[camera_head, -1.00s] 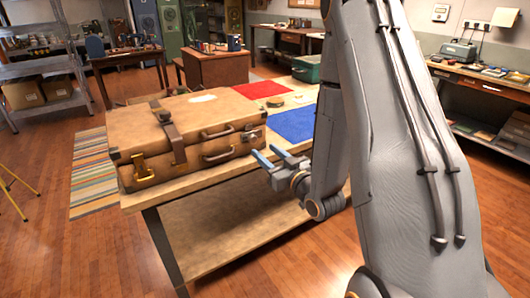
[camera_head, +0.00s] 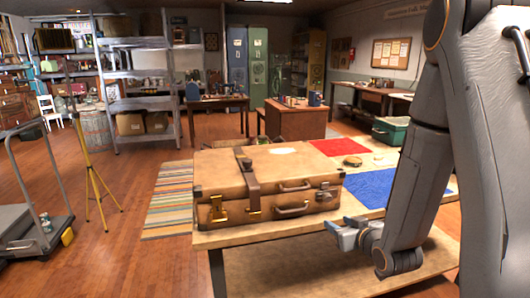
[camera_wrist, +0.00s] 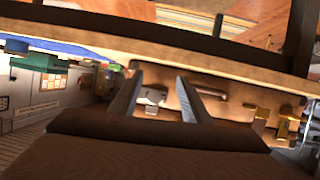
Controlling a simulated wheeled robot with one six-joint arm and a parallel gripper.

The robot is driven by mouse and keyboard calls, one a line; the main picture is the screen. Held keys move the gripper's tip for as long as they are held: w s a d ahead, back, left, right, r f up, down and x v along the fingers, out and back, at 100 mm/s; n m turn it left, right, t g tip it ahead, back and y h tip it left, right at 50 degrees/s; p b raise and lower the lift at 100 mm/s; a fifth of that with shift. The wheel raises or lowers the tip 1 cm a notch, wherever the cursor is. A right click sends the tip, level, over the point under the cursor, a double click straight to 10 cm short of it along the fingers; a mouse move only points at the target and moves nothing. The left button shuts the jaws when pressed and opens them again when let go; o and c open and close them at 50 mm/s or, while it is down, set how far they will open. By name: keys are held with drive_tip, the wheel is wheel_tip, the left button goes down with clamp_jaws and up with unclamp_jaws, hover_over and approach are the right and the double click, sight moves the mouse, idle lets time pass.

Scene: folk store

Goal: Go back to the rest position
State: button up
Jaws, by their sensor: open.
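My gripper (camera_head: 350,228) is open and empty. In the head view it is just off the front edge of the table, to the right of the brown suitcase (camera_head: 225,172). The suitcase lies closed on the wooden table (camera_head: 262,238), with straps, latches and handles on its front. In the wrist view my two fingers (camera_wrist: 157,95) are spread, with the suitcase (camera_wrist: 225,108) beyond them, its latches and handle showing. Nothing is between the fingers.
A blue mat (camera_head: 372,187) and a red mat (camera_head: 340,147) lie on the table. A yellow tripod (camera_head: 88,165) and a cart (camera_head: 22,228) stand at the left. A striped rug (camera_head: 170,197) lies left of the table. Open wooden floor (camera_head: 120,262) lies at the front left.

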drive_tip(key=s+a+r+m+g+h, duration=0.1)
drive_tip(key=s+g, duration=0.5)
drive_tip(key=s, duration=0.7)
drive_tip(key=s+a+r+m+g+h, duration=0.1)
drive_tip(key=s+a+r+g, duration=0.1)
drive_tip(key=s+g, duration=0.5)
drive_tip(key=s+a, duration=0.1)
drive_tip(key=s, duration=0.5)
drive_tip(key=shift+a+r+m, duration=0.2)
drive_tip(key=shift+a+m, duration=0.1)
